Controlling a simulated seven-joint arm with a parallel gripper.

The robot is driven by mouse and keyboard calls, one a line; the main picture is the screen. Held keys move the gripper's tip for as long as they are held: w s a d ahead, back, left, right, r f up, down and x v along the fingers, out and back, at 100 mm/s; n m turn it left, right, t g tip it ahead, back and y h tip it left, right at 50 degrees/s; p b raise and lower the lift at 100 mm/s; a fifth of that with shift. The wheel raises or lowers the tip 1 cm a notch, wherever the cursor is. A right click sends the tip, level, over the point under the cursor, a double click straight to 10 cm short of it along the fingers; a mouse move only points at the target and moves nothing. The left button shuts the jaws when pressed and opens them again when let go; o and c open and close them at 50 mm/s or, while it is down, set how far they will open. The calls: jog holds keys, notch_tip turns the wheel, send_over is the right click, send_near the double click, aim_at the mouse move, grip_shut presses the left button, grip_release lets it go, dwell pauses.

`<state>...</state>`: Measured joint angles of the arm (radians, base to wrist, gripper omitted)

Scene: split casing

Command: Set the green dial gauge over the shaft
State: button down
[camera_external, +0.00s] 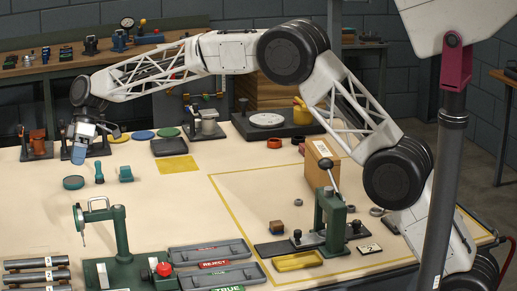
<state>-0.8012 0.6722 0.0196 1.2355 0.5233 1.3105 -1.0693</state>
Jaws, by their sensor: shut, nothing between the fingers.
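The green dial gauge (119,235) stands upright at the lower left of the table. It has a green column and base, a pale loop handle on top, and a round dial seen nearly edge-on at its left side. Several grey metal shafts (38,262) lie side by side at the lower left corner, with pale labels; I cannot tell which one the task means. The dial sits behind these shafts in the picture, apart from my gripper. My gripper (78,160) is at the upper left, above the table, its blue fingers pointing down, shut and empty.
Grey trays marked REJECT (207,254) and TRUE (218,276) lie right of the gauge. A red knob (164,269) is beside its base. Small teal items (99,174) lie below my gripper. A green press (331,220) stands at right. The table's left middle is mostly clear.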

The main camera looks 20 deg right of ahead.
jog(key=s+a+f, duration=0.2)
jog(key=s+f, duration=0.4)
jog(key=f, duration=0.3)
jog(key=shift+s, duration=0.35)
